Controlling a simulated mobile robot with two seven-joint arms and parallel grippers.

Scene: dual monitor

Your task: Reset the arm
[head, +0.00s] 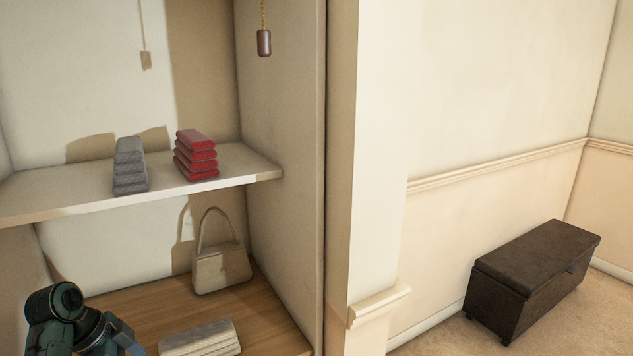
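Dark green links of one of my arms show at the lower left corner, in front of the closet's lower wooden shelf (146,297). The arm runs off the bottom edge and no fingertips show. A beige handbag (221,270) stands upright on that shelf, to the right of the arm. No contact between the arm and these things is visible. My other arm is not in view.
The upper shelf (60,194) holds a grey folded stack (130,167) and a red folded stack (196,155). A pull-chain weight (264,43) hangs above. The closet's side wall (285,130) bounds the right. A dark storage bench (533,279) stands on carpet at the far right.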

